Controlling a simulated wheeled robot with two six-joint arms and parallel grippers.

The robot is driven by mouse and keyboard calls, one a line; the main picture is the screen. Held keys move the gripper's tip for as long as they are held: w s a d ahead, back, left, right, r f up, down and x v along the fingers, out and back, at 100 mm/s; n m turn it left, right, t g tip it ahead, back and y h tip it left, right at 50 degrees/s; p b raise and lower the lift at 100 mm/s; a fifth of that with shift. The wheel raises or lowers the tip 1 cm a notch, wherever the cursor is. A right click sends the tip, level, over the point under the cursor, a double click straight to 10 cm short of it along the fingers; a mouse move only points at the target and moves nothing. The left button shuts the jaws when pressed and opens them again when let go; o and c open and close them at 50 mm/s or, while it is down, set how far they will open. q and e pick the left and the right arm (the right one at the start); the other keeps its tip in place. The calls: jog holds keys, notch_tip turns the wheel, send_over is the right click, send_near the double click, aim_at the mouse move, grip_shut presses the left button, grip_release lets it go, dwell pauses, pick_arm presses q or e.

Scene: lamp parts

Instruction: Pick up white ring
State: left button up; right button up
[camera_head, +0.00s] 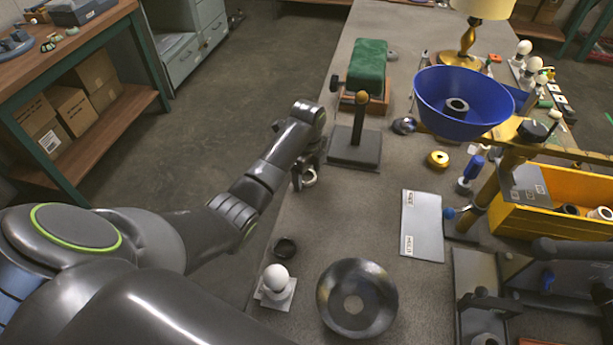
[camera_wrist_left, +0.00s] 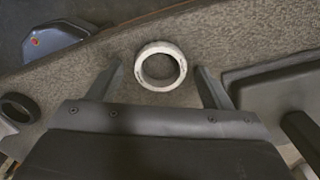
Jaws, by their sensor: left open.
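The white ring (camera_wrist_left: 143,67) lies flat on the grey table in the left wrist view, near the table's edge. My left gripper (camera_wrist_left: 160,75) is open, with one finger on each side of the ring. I see a gap between each finger and the ring, and the ring is not gripped. In the head view the white ring (camera_head: 310,179) shows small and partly hidden beside my left gripper (camera_head: 304,177). My right gripper is not clearly visible.
A black stand (camera_head: 355,148) with a dark square base is just beyond the gripper. A small dark ring (camera_head: 285,248), a white bulb (camera_head: 276,279) and a black dish (camera_head: 378,305) are nearer. A blue bowl (camera_head: 437,92) and yellow bin (camera_head: 540,221) stand right.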

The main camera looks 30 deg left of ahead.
pick_arm(q)
jog(key=c, duration=1)
